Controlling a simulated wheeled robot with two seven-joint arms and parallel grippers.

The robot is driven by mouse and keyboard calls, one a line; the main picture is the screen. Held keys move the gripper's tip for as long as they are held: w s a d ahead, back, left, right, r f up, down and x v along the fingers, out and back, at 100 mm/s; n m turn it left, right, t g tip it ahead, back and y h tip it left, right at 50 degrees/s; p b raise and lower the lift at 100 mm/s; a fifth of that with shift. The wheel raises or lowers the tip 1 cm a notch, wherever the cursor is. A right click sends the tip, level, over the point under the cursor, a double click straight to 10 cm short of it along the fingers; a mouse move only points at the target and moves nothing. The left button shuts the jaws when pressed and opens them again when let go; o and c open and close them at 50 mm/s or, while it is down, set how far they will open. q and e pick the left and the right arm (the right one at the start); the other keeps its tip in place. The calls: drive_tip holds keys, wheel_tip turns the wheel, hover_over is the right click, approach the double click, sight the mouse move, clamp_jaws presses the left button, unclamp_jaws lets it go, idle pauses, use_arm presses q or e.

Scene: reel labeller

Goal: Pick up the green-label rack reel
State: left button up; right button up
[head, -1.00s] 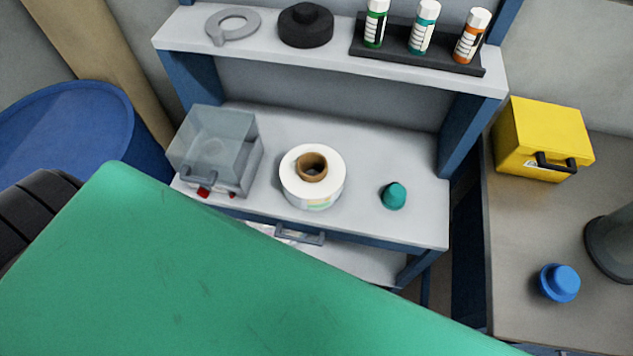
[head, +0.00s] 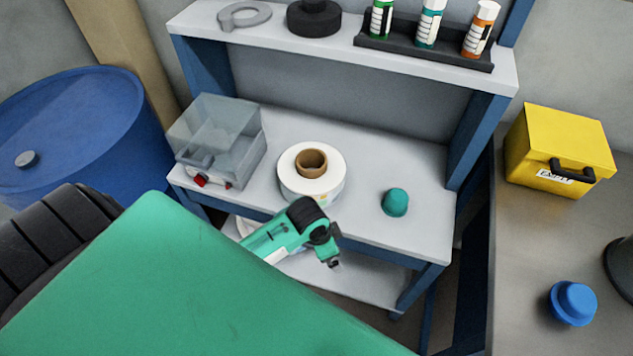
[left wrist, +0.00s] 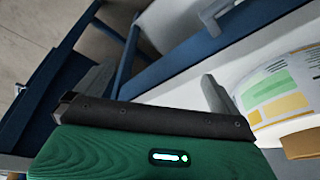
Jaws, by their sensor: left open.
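The reel (head: 298,180) is a thick white roll with a brown core, lying flat on the middle of the lower rack shelf. A label with green and yellow blocks (left wrist: 275,95) shows on its side at the right of the left wrist view. My left gripper (head: 331,257) is at the front edge of that shelf, just in front of the reel and apart from it, and partly hides its lower front. In the left wrist view its fingers (left wrist: 150,92) are spread with nothing between them. My right gripper is not in view.
A clear lidded box (head: 215,140) stands left of the reel, and a teal cap (head: 395,202) lies to its right. The upper shelf (head: 345,52) holds bottles and a black disc. A yellow box (head: 560,150) and a blue knob-like part (head: 572,303) are on the right-hand table.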

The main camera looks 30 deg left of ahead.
use_arm(q)
drive_tip(key=w+a+r+m+g, duration=0.1)
drive_tip(key=w+a+r+m, duration=0.3)
drive_tip(key=w+r+m, duration=0.45)
drive_tip(key=w+a+r+m+g+y+b, duration=0.2)
drive_tip(key=w+a+r, duration=0.6)
drive_tip(key=a+r, duration=0.4)
drive_tip(key=p, duration=0.1)
approach(311, 159)
drive_tip(key=s+d+f, duration=0.1)
drive_tip(key=s+d, duration=0.1)
drive_tip(key=s, duration=0.2)
drive_tip(key=f, duration=0.2)
drive_tip(key=w+f+p, duration=0.1)
drive_tip(key=f, duration=0.1)
drive_tip(key=shift+d+f, duration=0.1)
drive_tip(key=shift+f, duration=0.2)
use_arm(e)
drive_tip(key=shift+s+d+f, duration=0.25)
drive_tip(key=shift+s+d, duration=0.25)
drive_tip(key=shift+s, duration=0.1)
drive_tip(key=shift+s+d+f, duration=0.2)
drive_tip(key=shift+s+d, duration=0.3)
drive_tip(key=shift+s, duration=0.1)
